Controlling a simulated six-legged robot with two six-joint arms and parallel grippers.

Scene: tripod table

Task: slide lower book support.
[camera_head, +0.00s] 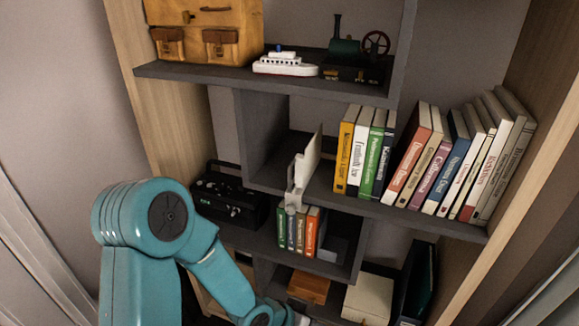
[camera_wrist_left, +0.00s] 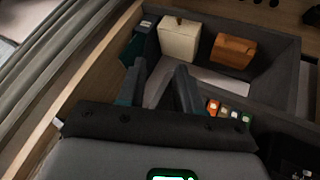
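The lower book support (camera_head: 332,246) appears as a grey piece on the lower shelf, just right of a short row of small books (camera_head: 298,232). My teal left arm reaches in from the left to the bottom edge of the head view, where its gripper is mostly cut off. In the left wrist view my left gripper (camera_wrist_left: 160,82) has its two dark fingers apart. A pale grey surface shows between them, and I cannot tell whether it is the support. The small books are right of the fingers there.
A black radio-like box (camera_head: 232,203) is at left. Below are a brown box (camera_head: 309,287), a cream box (camera_head: 369,299) and a dark binder (camera_head: 418,281). Shelf walls surround the space.

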